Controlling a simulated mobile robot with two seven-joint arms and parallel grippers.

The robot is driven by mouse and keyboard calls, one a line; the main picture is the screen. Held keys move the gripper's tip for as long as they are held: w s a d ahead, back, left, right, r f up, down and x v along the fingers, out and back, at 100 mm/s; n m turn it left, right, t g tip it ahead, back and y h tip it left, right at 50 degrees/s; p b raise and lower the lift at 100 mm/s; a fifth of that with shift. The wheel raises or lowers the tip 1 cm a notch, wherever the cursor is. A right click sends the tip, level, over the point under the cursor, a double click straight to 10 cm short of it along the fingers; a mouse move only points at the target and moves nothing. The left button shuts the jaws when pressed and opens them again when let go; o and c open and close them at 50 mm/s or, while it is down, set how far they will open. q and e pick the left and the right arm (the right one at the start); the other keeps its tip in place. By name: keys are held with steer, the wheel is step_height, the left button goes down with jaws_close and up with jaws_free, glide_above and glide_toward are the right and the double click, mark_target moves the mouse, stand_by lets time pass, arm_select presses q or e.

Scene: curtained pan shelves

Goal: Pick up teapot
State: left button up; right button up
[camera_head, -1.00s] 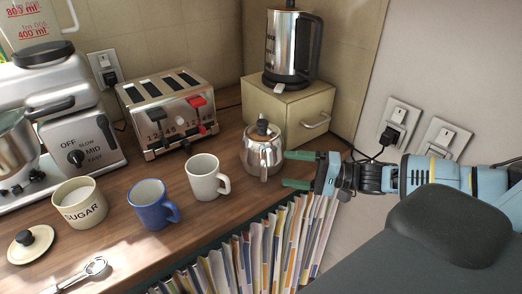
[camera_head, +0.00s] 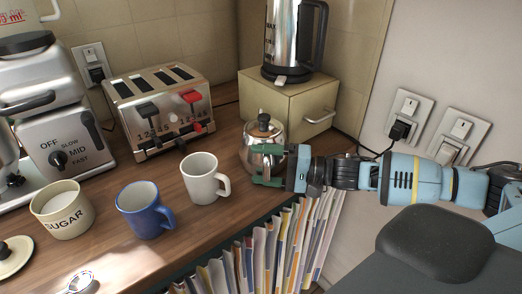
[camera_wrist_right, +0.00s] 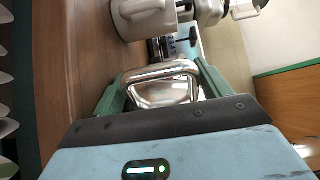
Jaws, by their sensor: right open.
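The teapot (camera_head: 258,158) is a small shiny metal pot with a dark-knobbed lid. It stands upright on the wooden counter, in front of the cream box. My right gripper (camera_head: 267,165) comes in from the right, with its green fingers at the teapot's near right side. In the right wrist view, the teapot's metal handle (camera_wrist_right: 160,70) and body show between the open fingers of the right gripper (camera_wrist_right: 158,88). Whether a finger touches the metal cannot be told. The left gripper is not in view.
A white mug (camera_head: 203,180) stands left of the teapot, with a blue mug (camera_head: 141,212) and a sugar pot (camera_head: 63,209) further left. A toaster (camera_head: 158,112) stands behind. A kettle (camera_head: 290,42) tops the cream box (camera_head: 290,112). Files (camera_head: 262,250) stand below the counter edge.

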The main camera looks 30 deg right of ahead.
steer(key=shift+w+a, duration=0.3)
steer(key=shift+a, duration=0.05)
steer(key=shift+r, duration=0.1)
steer(key=c, duration=1.4)
steer(key=shift+r, duration=0.2)
steer(key=shift+c, duration=1.2)
step_height(320, 180, up, 10)
steer(key=shift+p, duration=0.3)
